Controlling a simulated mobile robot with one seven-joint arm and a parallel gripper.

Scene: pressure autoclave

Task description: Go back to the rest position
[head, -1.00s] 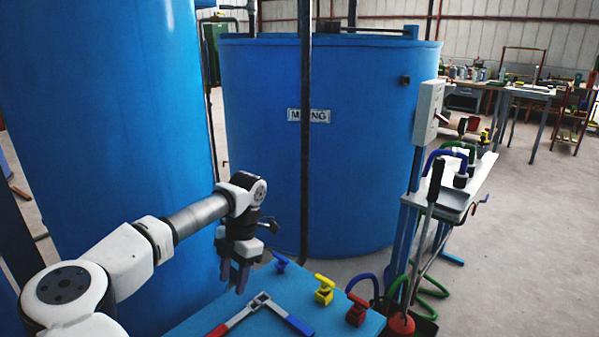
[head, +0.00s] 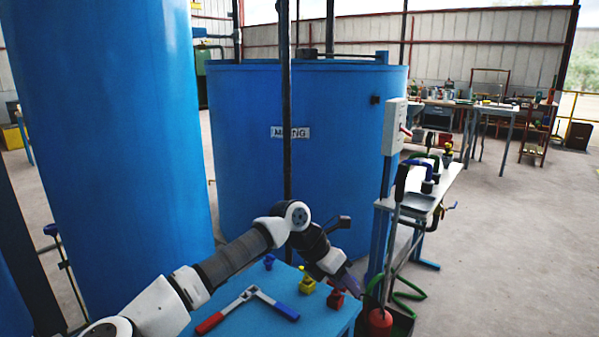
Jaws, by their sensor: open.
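My arm reaches from the lower left over a blue table (head: 262,322). My gripper (head: 349,283) points down and to the right, beside the table's right part, with its jaws open and nothing seen between them. A small red valve-like piece (head: 337,299) is on the table just below the gripper and partly hidden by it. A yellow one (head: 307,284) stands to its left, and a small blue one (head: 269,262) is further left near the back edge. A tool with red and blue handles (head: 246,305) lies open at the front of the table.
A tall blue tank (head: 110,130) stands at left and a wide blue tank (head: 330,120) behind the table. A bench (head: 447,185) with hoses, a grey box (head: 394,127) on a post and a red rounded object (head: 380,322) stand at right. The floor further right is clear.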

